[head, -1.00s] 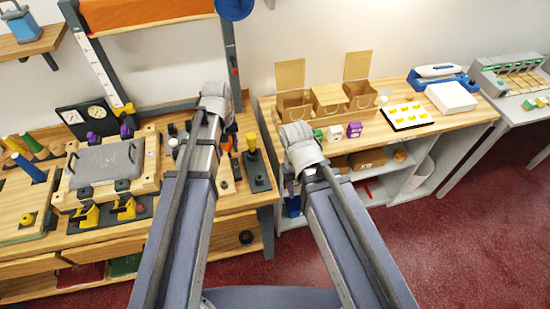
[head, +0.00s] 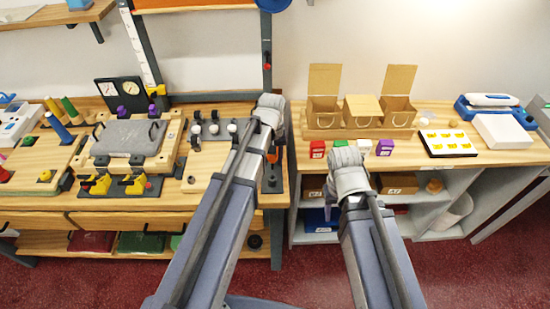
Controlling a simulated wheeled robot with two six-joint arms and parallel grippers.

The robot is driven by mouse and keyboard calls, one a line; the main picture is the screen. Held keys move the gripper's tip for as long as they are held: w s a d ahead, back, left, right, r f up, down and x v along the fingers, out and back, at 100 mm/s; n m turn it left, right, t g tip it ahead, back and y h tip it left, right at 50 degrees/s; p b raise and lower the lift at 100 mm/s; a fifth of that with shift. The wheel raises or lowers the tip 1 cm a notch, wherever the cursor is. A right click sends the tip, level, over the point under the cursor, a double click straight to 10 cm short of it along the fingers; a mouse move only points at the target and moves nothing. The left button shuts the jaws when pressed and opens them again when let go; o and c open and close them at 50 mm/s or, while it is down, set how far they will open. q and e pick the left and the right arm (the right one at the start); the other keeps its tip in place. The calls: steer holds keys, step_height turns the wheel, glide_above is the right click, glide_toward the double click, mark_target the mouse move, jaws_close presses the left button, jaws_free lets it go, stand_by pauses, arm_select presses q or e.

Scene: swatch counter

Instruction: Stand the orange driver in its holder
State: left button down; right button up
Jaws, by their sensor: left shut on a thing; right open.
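My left arm reaches over the workbench, and its gripper (head: 270,138) is mostly hidden behind the arm's end. An orange piece, which looks like the orange driver's handle (head: 272,156), shows just below that arm end. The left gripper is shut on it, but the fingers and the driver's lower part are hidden. A dark stand (head: 272,182), which may be the holder, is on the bench's right end, right below the orange piece and partly covered by my arm. My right gripper (head: 347,178) is open in front of the right counter, its fingers mostly hidden by its wrist.
A grey-topped fixture (head: 130,137), yellow clamps (head: 133,184) and a dark rack with round knobs (head: 213,130) occupy the workbench (head: 170,198). The right counter (head: 410,155) carries cardboard boxes (head: 325,112), small coloured boxes and a swatch tray (head: 447,142). A gap separates bench and counter.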

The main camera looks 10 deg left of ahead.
mark_target(272, 168)
arm_select(q)
step_height(272, 168, up, 2)
steer(key=shift+r+p, duration=0.25)
steer(key=shift+p, duration=0.75)
steer(key=shift+s+f, duration=0.1)
steer(key=shift+f, duration=0.1)
steer(key=shift+f+b, duration=0.1)
steer(key=shift+b, duration=0.25)
step_height(272, 168, down, 6)
steer(key=b, duration=0.6)
steer(key=shift+f+b, duration=0.9)
steer(key=shift+f+b, duration=0.35)
steer(key=shift+f+b, duration=0.4)
steer(key=shift+f, duration=0.05)
steer(key=shift+f+b, duration=0.3)
steer(key=shift+b, duration=0.05)
